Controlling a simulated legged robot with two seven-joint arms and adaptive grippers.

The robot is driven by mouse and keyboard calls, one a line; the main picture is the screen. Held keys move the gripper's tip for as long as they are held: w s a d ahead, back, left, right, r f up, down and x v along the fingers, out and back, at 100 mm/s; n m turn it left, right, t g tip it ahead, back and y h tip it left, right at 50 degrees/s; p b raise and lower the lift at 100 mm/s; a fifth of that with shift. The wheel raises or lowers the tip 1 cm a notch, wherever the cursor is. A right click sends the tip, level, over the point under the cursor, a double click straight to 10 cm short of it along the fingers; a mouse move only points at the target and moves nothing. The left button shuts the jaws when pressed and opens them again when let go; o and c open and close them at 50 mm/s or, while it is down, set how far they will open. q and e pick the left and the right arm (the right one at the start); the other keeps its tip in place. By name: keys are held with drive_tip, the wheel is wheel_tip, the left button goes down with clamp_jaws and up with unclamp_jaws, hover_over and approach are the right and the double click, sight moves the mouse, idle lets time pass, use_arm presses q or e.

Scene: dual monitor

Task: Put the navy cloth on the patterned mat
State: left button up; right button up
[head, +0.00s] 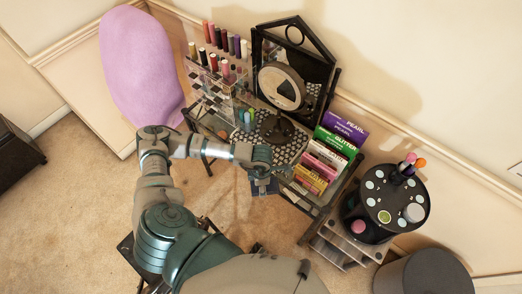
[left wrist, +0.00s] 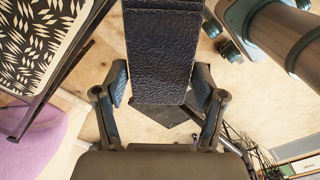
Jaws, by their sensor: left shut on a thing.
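The navy cloth (left wrist: 160,50) is a dark, textured folded piece between the two fingers of my left gripper (left wrist: 160,88) in the left wrist view. The fingers are shut on it. In the head view my left gripper (head: 262,170) is at the front edge of the vanity table, and a small dark blue part of the cloth (head: 264,187) shows below it. The black and white patterned mat (head: 290,152) lies on the table, partly hidden by the mirror base and my arm. A mat part also shows at the left wrist view's upper left (left wrist: 45,40). My right gripper is not in view.
A round mirror (head: 281,86) stands on the mat. A clear lipstick rack (head: 214,80) is at the left, and coloured boxes (head: 330,150) line the right. A black round organiser (head: 385,205) stands farther right. A purple seat (head: 140,65) is at the left.

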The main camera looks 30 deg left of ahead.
use_arm(q)
drive_tip(key=w+a, duration=0.2)
drive_tip(key=w, duration=0.1)
drive_tip(key=w+a, duration=0.2)
drive_tip(key=w, duration=0.2)
drive_tip(key=w+a+f, duration=0.1)
drive_tip(key=w+a, duration=0.2)
drive_tip(key=w, duration=0.1)
drive_tip(key=shift+f+p, duration=0.1)
drive_tip(key=shift+p, duration=0.25)
drive_tip(key=f, duration=0.3)
drive_tip(key=shift+w+a, duration=0.2)
drive_tip(key=shift+w, duration=0.1)
drive_tip(key=shift+f, duration=0.3)
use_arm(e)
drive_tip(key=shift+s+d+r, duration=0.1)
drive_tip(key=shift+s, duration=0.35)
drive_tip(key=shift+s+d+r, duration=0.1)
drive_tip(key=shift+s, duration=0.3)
use_arm(q)
drive_tip(key=shift+f, duration=0.15)
drive_tip(key=o, duration=1)
drive_tip(key=shift+o, duration=0.2)
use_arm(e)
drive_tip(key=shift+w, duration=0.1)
